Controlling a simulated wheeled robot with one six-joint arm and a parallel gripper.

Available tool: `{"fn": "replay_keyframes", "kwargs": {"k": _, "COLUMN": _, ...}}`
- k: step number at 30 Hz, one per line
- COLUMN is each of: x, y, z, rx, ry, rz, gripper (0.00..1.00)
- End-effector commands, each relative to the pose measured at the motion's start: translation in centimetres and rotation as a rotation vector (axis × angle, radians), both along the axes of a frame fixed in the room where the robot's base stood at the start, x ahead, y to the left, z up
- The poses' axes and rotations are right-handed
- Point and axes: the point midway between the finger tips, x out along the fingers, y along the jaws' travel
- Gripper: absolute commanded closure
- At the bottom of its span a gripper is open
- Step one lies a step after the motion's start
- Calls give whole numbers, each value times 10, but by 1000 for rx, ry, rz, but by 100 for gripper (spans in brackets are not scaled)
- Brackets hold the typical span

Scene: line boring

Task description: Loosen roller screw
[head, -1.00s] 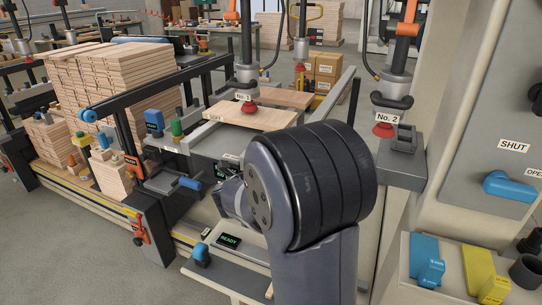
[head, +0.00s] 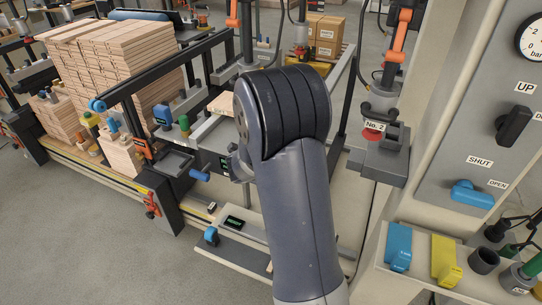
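My arm fills the middle of the head view, and its big dark joint blocks what lies behind. A small grey part of my wrist shows left of the joint; my gripper's fingers are hidden. I cannot tell which part is the roller screw.
A tall stack of wooden boards (head: 115,60) stands on the machine. At right is a grey panel with a blue SHUT/OPEN lever (head: 472,195). Below it a shelf holds a blue block (head: 398,246) and a yellow block (head: 445,260). The floor at lower left is clear.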

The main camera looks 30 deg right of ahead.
Motion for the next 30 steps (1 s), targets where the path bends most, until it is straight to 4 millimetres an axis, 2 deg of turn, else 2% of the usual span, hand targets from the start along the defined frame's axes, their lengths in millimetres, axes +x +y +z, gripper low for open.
{"fn": "replay_keyframes", "kwargs": {"k": 17, "x": 0, "y": 0, "z": -1, "rx": 14, "ry": 12, "rz": 1, "gripper": 93}}
{"fn": "replay_keyframes", "kwargs": {"k": 18, "x": 0, "y": 0, "z": -1, "rx": 14, "ry": 12, "rz": 1, "gripper": 69}}
{"fn": "replay_keyframes", "kwargs": {"k": 25, "x": 0, "y": 0, "z": -1, "rx": 14, "ry": 11, "rz": 0, "gripper": 50}}
{"fn": "replay_keyframes", "kwargs": {"k": 30, "x": 0, "y": 0, "z": 0, "rx": 13, "ry": 10, "rz": 0, "gripper": 48}}
